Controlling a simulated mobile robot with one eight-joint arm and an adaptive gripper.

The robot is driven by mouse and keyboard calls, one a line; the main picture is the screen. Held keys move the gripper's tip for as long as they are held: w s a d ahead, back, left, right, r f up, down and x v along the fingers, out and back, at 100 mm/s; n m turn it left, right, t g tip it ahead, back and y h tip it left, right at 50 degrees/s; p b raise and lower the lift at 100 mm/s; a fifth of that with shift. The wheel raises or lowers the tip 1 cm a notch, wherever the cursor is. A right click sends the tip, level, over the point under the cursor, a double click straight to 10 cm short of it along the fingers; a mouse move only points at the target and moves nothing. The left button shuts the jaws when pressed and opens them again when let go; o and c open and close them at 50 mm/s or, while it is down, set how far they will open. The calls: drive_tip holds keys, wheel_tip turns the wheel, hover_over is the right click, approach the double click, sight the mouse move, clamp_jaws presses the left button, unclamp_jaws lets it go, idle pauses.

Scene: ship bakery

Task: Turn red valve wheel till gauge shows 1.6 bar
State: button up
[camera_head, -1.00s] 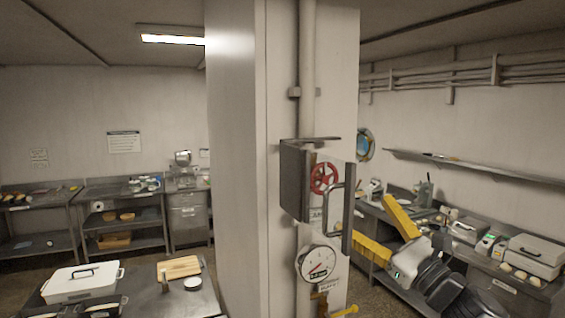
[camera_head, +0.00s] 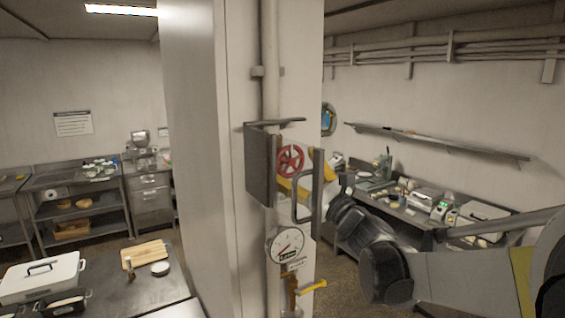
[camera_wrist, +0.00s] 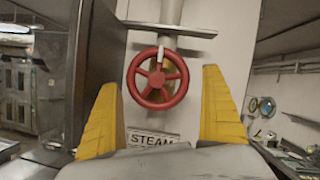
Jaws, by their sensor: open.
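The red valve wheel (camera_head: 290,161) is mounted on a pipe at the pillar, inside a grey metal guard (camera_head: 262,165) with a side plate, a top plate and a handle-like bar. In the wrist view the red wheel (camera_wrist: 157,78) is upright, with a white mark at its top, above a "STEAM" plate (camera_wrist: 153,139). My gripper (camera_wrist: 165,110) is open; its yellow fingers stand left and right of the wheel in that view, with nothing between them held. In the head view my gripper (camera_head: 308,185) is at the guard, partly hidden by its bar. The round gauge (camera_head: 287,244) hangs below; its reading is too small to tell.
A yellow-handled valve (camera_head: 312,286) sits below the gauge. The guard's side plate (camera_wrist: 82,85) stands close to my left finger in the wrist view. A worktable (camera_head: 170,290) with a white box (camera_head: 40,278) and board is at left; a cluttered counter (camera_head: 400,205) is at right.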

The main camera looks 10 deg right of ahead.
drive_tip(key=shift+w+a+f, duration=0.1)
drive_tip(key=shift+w+a, duration=0.1)
drive_tip(key=shift+w, duration=0.05)
drive_tip(key=shift+c, duration=0.5)
drive_tip(key=c, duration=1.1)
drive_tip(key=shift+o, duration=0.2)
drive_tip(key=shift+d+n, duration=0.1)
drive_tip(key=shift+n, duration=0.3)
drive_tip(key=n+g+y, duration=0.1)
drive_tip(key=n, duration=0.1)
drive_tip(key=n+g+y+b, duration=0.1)
drive_tip(key=n, duration=0.2)
drive_tip(key=shift+d, duration=0.15)
drive_tip(key=n, duration=0.1)
drive_tip(key=n+g, duration=0.1)
drive_tip(key=n, duration=0.1)
drive_tip(key=n+g+y, duration=0.1)
drive_tip(key=n, duration=0.1)
drive_tip(key=shift+d+r, duration=0.1)
drive_tip(key=shift+r, duration=0.15)
drive_tip(key=n+g, duration=0.1)
drive_tip(key=n, duration=0.1)
drive_tip(key=n+g+p, duration=0.1)
drive_tip(key=n, duration=0.2)
drive_tip(key=shift+r+h, duration=0.2)
drive_tip(key=shift+h, duration=0.1)
drive_tip(key=shift+r+n+g+h+p, duration=0.1)
drive_tip(key=shift+n+g+h+p, duration=0.45)
drive_tip(key=shift+n, duration=1.35)
